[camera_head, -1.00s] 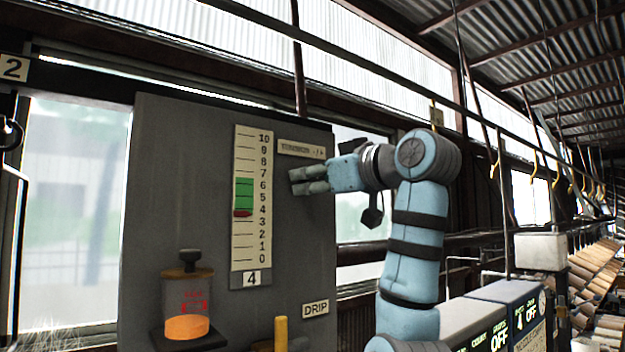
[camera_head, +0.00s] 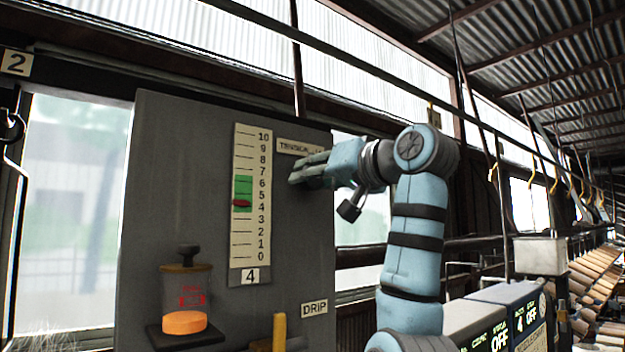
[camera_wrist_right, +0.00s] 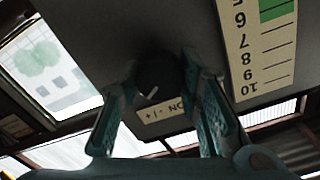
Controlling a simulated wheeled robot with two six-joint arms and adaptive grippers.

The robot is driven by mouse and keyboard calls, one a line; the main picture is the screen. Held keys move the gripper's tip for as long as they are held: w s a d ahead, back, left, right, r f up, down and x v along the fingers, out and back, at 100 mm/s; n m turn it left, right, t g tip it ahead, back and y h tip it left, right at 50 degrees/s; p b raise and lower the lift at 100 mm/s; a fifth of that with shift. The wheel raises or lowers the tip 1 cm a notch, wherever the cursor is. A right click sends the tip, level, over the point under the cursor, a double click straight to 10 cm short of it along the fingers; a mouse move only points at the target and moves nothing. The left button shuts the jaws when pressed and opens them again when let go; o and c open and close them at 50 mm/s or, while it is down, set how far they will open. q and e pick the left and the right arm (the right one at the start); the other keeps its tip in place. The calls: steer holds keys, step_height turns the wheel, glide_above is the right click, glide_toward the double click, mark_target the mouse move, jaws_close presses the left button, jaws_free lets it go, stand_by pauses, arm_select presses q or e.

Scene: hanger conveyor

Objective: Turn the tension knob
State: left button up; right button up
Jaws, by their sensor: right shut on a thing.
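The tension knob (camera_wrist_right: 158,82) is dark and round with a pale mark, and sits on the grey panel (camera_head: 190,120). My right gripper (camera_wrist_right: 160,90) is shut on it, a finger on each side. In the head view my right gripper (camera_head: 298,174) covers the knob, just below a partly hidden label (camera_head: 297,147). The scale (camera_head: 248,215) runs from 0 to 10 with a green band (camera_head: 243,188). Its red pointer (camera_head: 241,203) stands near the lower end of the green, between 4 and 5. My left gripper is not in view.
An oiler cup (camera_head: 186,295) with orange liquid is on the panel's lower left, and a DRIP label (camera_head: 314,308) is at lower right near a yellow handle (camera_head: 280,328). A control box (camera_head: 515,315) reading OFF stands to the right.

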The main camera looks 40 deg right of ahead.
stand_by(0.3)
steer(key=o, duration=1)
steer(key=shift+o, duration=0.9)
steer(key=shift+w, duration=0.2)
steer(key=shift+s, duration=0.45)
steer(key=s, duration=0.6)
steer(key=shift+s, duration=0.35)
